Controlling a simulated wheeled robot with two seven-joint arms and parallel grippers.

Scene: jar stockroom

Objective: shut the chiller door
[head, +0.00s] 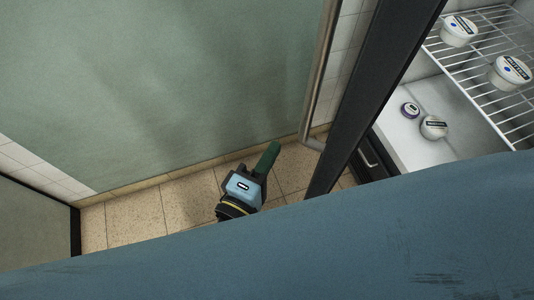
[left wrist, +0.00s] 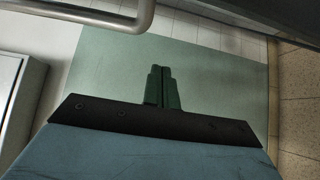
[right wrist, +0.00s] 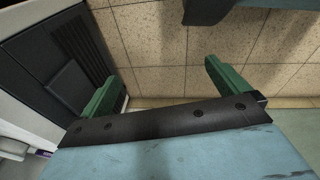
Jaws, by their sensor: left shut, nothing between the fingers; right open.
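The chiller door (head: 385,75) stands open in the head view, a dark frame seen nearly edge-on. Its steel bar handle (head: 319,80) stands off its left side and crosses the top of the left wrist view (left wrist: 100,15). The open chiller (head: 418,145) is to the right, its white inside showing. My left gripper (head: 271,150) is shut and empty, to the left of the door and below the handle's lower end, apart from both in the picture. My right gripper (right wrist: 160,75) is open and empty above the floor, near a dark grille. It is hidden in the head view.
White tubs (head: 511,73) stand on the chiller's wire shelf (head: 480,65), with two small jars (head: 433,127) below. Tan tiled floor (head: 135,215) lies clear left of my left gripper, before a green wall (head: 150,90). My blue arm covers the bottom of the head view.

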